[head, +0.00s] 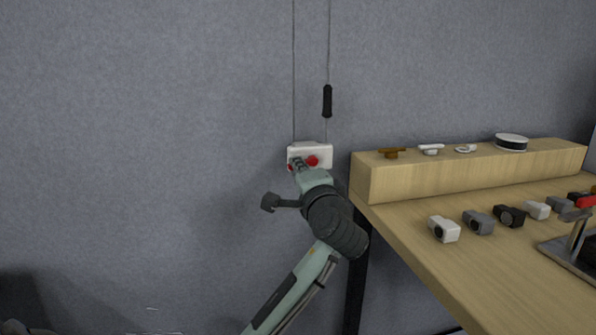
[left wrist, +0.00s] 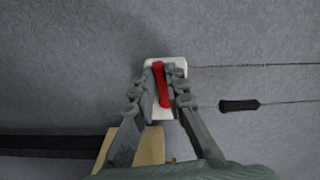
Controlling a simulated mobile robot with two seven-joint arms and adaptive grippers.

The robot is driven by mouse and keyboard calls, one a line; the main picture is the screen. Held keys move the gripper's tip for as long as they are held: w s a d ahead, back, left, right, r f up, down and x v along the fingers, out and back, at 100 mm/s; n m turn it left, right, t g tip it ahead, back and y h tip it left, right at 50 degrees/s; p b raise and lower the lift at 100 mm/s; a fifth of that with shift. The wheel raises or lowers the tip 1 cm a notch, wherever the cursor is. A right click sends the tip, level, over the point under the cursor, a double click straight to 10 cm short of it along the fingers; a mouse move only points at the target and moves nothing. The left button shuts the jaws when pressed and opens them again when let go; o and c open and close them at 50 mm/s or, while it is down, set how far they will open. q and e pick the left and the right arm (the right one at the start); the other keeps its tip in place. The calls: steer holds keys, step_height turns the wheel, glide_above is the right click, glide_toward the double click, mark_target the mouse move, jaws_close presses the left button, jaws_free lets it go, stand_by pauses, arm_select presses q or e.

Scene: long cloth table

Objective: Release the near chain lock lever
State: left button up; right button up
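A white lock box (head: 322,151) sits on the grey wall, with two thin lines running up from it. A red lever (head: 312,161) crosses its front; only its ends show in the head view. My left gripper (head: 298,164) is at the box, over the lever's middle. In the left wrist view, the red lever (left wrist: 160,85) lies between the two fingertips (left wrist: 162,80), on the white box (left wrist: 160,113). The fingers are close together and appear shut on it; exact contact is hard to see. My right gripper is not in view.
A black pull handle (head: 327,101) hangs on one line above the box. To the right, a table (head: 430,255) carries a wooden ledge (head: 460,178) with small fittings, several small blocks and a metal stand with a red part (head: 585,202). The wall left of my arm is clear.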

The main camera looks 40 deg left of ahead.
arm_select(q)
steer(key=o, duration=0.4)
steer(key=v, duration=1.2)
steer(key=shift+d, duration=0.15)
